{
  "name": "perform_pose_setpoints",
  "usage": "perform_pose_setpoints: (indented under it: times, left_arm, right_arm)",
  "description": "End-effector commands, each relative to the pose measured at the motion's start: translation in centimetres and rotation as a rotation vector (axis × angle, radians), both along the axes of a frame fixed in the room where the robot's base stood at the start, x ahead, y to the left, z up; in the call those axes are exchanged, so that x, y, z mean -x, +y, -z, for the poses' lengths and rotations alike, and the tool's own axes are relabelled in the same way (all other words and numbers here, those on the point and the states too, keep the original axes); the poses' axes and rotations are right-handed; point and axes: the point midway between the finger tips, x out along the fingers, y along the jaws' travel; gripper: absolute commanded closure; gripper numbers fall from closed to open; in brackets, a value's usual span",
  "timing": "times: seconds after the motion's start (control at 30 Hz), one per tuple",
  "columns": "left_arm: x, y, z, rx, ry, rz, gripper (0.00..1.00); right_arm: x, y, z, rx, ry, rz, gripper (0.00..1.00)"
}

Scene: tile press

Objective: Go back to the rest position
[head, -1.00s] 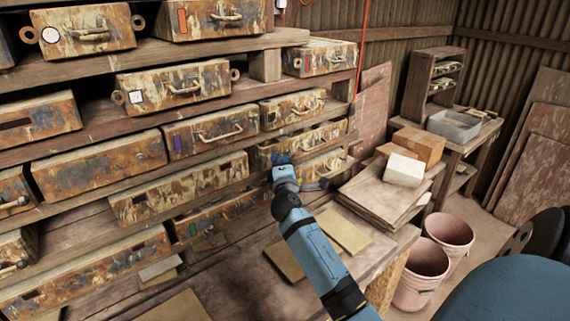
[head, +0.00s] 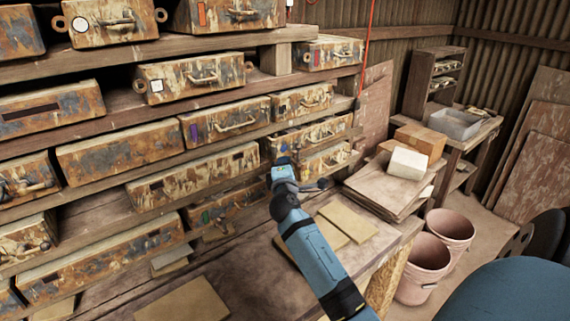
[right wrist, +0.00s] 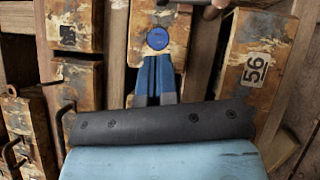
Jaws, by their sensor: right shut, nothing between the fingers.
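My right gripper (head: 284,168) is in front of the lower right part of the drawer rack in the head view, at the end of my blue arm. In the right wrist view its two blue-grey fingers (right wrist: 155,80) lie together with nothing between them. They point at a rusty drawer front with a round blue mark (right wrist: 157,38). Whether they touch it, I cannot tell. My left gripper is in neither view.
The rack of rusty drawers (head: 120,153) fills the left. The workbench below holds flat tiles (head: 347,222). A stack of boards (head: 385,186) with a white block (head: 408,162) stands right of my arm. Pink buckets (head: 422,268) stand on the floor.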

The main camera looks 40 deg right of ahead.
Motion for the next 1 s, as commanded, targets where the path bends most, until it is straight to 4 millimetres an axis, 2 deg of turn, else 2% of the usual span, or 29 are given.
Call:
perform_pose_setpoints:
  times: [0.03, 0.1, 0.3, 0.5, 0.77, 0.87, 0.97, 1.0]
  left_arm:
    - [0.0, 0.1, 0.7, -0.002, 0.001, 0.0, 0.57]
    - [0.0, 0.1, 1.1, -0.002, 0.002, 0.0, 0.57]
    - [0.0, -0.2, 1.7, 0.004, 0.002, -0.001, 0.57]
    - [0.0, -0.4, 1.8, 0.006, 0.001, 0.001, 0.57]
    - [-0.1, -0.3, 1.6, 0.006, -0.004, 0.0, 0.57]
    - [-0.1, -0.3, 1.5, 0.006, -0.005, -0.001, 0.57]
    - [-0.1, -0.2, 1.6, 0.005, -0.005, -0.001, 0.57]
    - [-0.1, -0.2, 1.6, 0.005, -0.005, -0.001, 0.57]
  right_arm:
    - [1.1, 1.2, 0.8, -0.005, 0.001, -0.003, 1.0]
    - [2.3, 2.3, 0.9, -0.004, 0.001, -0.003, 1.0]
    - [4.9, 4.9, 1.2, -0.004, 0.001, -0.003, 1.0]
    - [6.1, 6.0, 1.2, -0.002, 0.001, -0.001, 1.0]
    - [6.2, 6.1, 1.3, -0.005, 0.001, -0.002, 1.0]
    - [7.1, 6.6, 2.3, -0.074, -0.006, -0.011, 1.0]
    - [9.5, 8.0, 5.3, -0.287, -0.014, -0.028, 1.0]
    - [11.0, 8.9, 7.0, -0.411, -0.014, -0.031, 1.0]
